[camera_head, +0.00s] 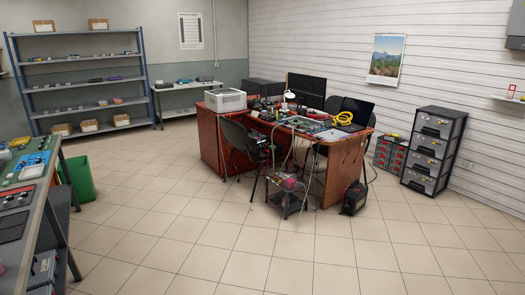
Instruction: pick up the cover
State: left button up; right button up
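I cannot make out a cover for certain in the head view; things on the benches are too small to tell apart. Neither of my grippers is in the view. A cluttered wooden desk (338,160) stands in the middle of the room, with hoses or cables hanging off its front side. A yellow coiled hose or cable (343,118) lies on its right part. A workbench (48,222) at the left edge carries blue, green and red items.
A green bin (80,179) stands beside the workbench. Shelves (80,88) line the back left wall. A small cart (287,195) and a black box (355,198) stand before the desk. A drawer unit (434,150) is at the right. The tiled floor in front is clear.

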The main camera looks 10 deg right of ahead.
aim_at(327, 137)
jog(key=i+l+z, duration=0.35)
jog(key=i, duration=0.6)
jog(key=i+z, duration=0.3)
jog(key=i, duration=0.7)
